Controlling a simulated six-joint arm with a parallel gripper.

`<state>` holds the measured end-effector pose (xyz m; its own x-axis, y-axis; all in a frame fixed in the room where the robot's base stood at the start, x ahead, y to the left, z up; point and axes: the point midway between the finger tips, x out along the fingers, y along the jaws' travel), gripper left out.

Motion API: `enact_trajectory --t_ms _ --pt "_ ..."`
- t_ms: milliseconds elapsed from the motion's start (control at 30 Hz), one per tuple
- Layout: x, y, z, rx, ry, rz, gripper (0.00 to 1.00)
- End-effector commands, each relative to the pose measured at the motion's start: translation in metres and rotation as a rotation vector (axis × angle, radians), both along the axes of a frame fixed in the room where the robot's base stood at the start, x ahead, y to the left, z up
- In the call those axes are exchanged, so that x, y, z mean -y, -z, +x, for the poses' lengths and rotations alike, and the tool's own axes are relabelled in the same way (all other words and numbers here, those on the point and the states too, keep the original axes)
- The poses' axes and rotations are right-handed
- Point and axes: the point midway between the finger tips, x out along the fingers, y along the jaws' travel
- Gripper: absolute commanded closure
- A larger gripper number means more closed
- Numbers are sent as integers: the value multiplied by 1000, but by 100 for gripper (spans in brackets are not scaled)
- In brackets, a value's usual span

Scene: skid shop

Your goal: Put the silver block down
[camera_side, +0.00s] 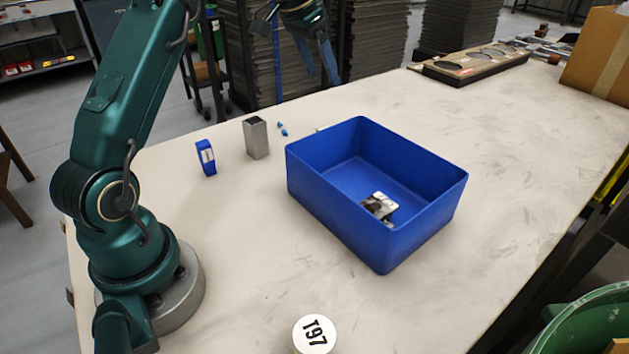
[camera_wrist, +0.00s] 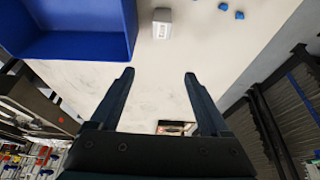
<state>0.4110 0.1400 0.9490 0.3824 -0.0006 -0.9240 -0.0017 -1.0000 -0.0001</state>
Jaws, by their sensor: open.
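A silver block (camera_side: 256,138), a tall square upright piece, stands on the pale table left of the blue bin in the side view. My gripper (camera_side: 303,62) is up in the air beyond the table's far edge, behind and above the block. In the wrist view my gripper (camera_wrist: 159,74) has its fingers spread with nothing between them. A small grey block (camera_wrist: 162,22) with a pale face lies ahead of the fingers beside the bin; I cannot tell if it is the silver block.
The open blue bin (camera_side: 300,178) holds a small silver-and-dark item (camera_side: 380,206).

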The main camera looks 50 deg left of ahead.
Motion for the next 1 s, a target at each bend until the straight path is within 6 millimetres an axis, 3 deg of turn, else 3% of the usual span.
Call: enact_trajectory --t_ms 400,1000 --pt "1 97 -1 -6 0 -4 20" --pt "0 155 17 0 0 0 20"
